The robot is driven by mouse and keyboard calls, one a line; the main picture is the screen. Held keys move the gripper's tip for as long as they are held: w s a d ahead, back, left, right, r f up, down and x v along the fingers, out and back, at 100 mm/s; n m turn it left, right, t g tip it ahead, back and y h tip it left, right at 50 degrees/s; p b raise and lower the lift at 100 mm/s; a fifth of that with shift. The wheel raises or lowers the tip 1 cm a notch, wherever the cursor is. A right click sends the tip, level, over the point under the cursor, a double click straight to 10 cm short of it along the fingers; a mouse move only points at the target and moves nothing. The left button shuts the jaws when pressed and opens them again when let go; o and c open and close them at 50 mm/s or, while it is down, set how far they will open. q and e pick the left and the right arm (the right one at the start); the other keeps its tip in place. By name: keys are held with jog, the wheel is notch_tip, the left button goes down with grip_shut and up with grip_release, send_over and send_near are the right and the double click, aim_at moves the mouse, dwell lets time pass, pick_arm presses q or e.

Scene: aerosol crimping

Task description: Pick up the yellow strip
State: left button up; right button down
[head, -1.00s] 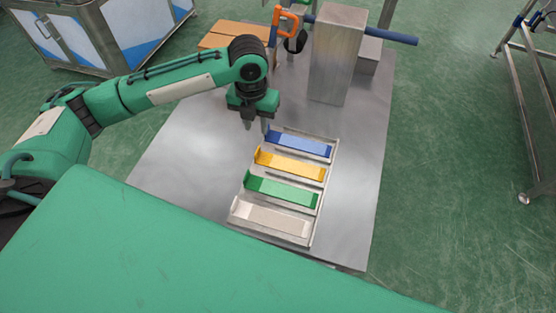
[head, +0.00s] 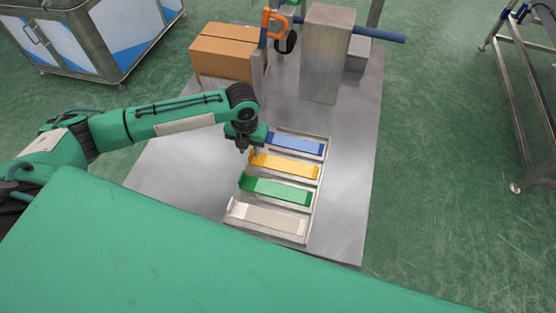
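The yellow strip (head: 288,167) lies in a metal tray (head: 307,208) on the table, between a blue strip (head: 296,145) behind it and a green strip (head: 275,190) in front. A white strip (head: 267,217) lies nearest. My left gripper (head: 248,152) points down at the left end of the yellow strip, close to its raised tab. Its fingers are small and partly merge with the strip's end, so I cannot tell whether they touch it or how far apart they are. My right gripper is out of view.
A metal block (head: 327,55) stands at the back with a blue bar (head: 375,34) beside it. A cardboard box (head: 228,52) is at the back left, with an orange handle (head: 272,24) near it. The metal table (head: 345,180) is clear right of the tray.

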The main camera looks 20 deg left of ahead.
pick_arm(q)
jog(key=shift+f, duration=0.85)
grip_shut()
jog(key=shift+r, duration=0.1)
